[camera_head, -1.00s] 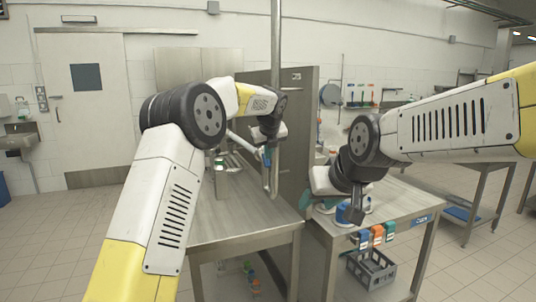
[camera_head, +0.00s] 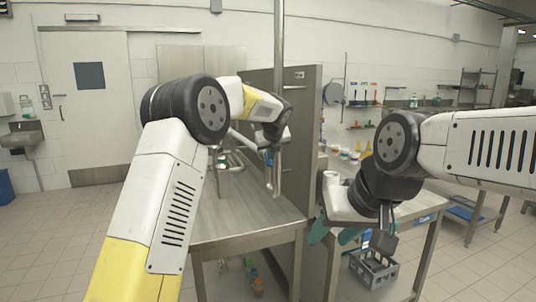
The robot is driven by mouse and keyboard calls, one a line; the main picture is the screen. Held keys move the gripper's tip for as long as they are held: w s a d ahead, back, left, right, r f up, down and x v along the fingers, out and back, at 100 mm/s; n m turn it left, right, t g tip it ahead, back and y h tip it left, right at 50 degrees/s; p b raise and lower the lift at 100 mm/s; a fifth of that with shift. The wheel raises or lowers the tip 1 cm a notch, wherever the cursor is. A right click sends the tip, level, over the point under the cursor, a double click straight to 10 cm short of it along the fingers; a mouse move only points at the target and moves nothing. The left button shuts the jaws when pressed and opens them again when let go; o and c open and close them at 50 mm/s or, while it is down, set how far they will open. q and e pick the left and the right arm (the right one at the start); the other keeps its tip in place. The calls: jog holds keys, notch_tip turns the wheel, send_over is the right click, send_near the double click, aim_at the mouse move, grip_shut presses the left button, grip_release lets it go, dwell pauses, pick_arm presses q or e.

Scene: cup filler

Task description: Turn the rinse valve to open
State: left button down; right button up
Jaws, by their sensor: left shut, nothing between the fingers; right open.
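A vertical steel pipe (camera_head: 278,60) rises beside the tall steel panel (camera_head: 296,110) and ends in a bend over the left table. A small blue part (camera_head: 268,157), which looks like the rinse valve's handle, shows against the pipe. My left gripper (camera_head: 271,148) is at this blue part, shut with nothing between its fingers. The hand partly covers the valve, so I cannot tell whether they touch or how far it is turned.
The left steel table (camera_head: 235,218) is mostly clear in front. A grey crate (camera_head: 374,270) sits below the right table (camera_head: 412,208). Several small cups or tubs (camera_head: 344,155) stand behind the panel. Small bottles (camera_head: 256,287) sit under the left table.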

aim_at(267, 162)
pick_arm(q)
jog(key=shift+w+f+t, duration=0.25)
jog(key=shift+f+t, duration=0.45)
jog(key=shift+f, duration=0.05)
jog(key=shift+w+a+f+y, duration=0.2)
jog(key=shift+w+y, duration=0.05)
jog(key=shift+y, duration=0.05)
jog(key=shift+a+x, duration=0.1)
jog(key=shift+x, duration=0.75)
jog(key=shift+a+x, duration=0.15)
jog(key=shift+x, duration=1.5)
jog(key=shift+a, duration=0.2)
jog(key=v, duration=0.7)
jog(key=shift+s+r, duration=0.15)
jog(key=shift+s, duration=0.25)
